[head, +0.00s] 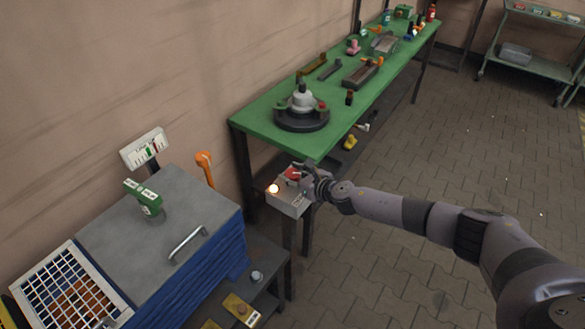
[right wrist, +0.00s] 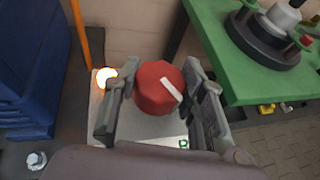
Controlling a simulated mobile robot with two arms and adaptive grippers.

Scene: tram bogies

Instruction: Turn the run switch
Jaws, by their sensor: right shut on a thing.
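The run switch is a red knob (right wrist: 158,88) with a white pointer bar, mounted on a small grey control box (head: 288,204). In the right wrist view the white bar slants from upper left to lower right. The knob also shows in the head view (head: 292,174), partly covered by my fingers. My right gripper (right wrist: 158,92) has one finger on each side of the knob and is shut on it. A lamp (right wrist: 105,77) on the box beside the knob glows warm white; it also shows in the head view (head: 273,189). My left gripper is not in view.
A green workbench (head: 262,120) with a round dark fixture (head: 302,119) stands just behind the box. A blue cabinet with a grey lid (head: 160,220) stands to the left, with an orange lever (head: 205,165) beside it. Open paved floor lies to the right.

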